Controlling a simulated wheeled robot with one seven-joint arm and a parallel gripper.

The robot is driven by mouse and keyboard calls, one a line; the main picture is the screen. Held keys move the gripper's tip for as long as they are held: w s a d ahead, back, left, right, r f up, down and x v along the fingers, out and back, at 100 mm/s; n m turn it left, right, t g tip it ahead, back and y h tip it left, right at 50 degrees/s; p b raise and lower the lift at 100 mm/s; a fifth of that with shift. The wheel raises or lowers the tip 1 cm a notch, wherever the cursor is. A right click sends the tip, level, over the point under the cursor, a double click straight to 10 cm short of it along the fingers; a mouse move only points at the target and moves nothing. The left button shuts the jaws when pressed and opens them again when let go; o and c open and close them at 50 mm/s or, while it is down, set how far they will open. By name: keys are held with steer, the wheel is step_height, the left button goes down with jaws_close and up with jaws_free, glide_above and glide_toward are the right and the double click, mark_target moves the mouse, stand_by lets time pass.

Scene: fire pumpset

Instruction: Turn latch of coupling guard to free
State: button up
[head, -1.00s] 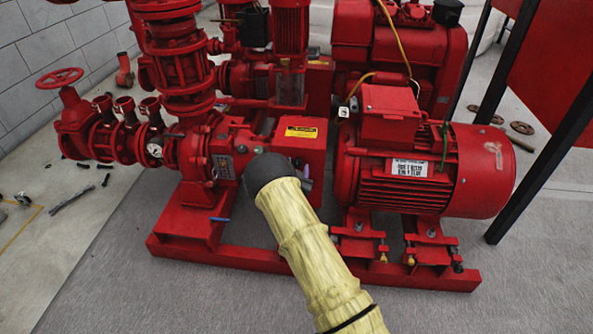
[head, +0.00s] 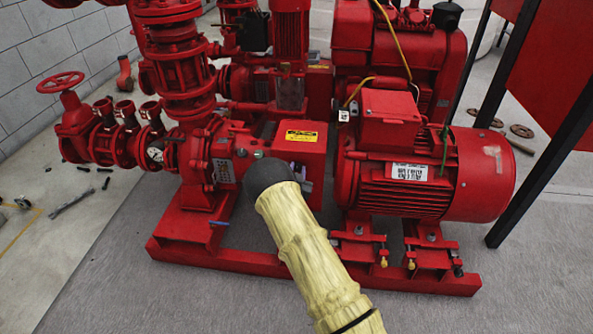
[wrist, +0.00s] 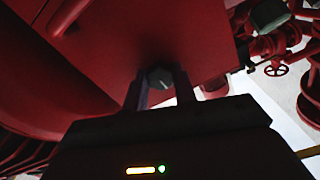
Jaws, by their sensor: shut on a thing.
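The coupling guard (head: 302,150) is a red box with a yellow warning label, between the pump and the red motor. In the wrist view its red face (wrist: 110,60) fills the upper middle. The latch (wrist: 160,77) is a small dark round knob on that face. My gripper (wrist: 159,88) has its two dark fingers on either side of the knob, shut on it. The knob's slot or mark is too dark to read. In the head view my yellow arm and its dark rounded joint hide the latch and most of my gripper.
The red motor (head: 420,175) stands close to the right of the guard. The pump with pipes and a handwheel valve (head: 60,82) is at the left. The red base frame (head: 285,262) runs below. Grey floor (head: 190,305) in front is clear.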

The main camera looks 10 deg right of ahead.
steer(key=n+p, duration=0.2)
steer(key=n, duration=0.3)
steer(key=n+p, duration=0.1)
steer(key=n, duration=0.2)
steer(key=shift+a+n, duration=0.1)
steer(key=shift+n, duration=0.2)
steer(key=n, duration=0.4)
steer(key=shift+n, duration=0.3)
steer(key=n, duration=0.4)
steer(key=shift+f, duration=0.1)
steer(key=o, duration=1)
steer(key=shift+p, duration=0.3)
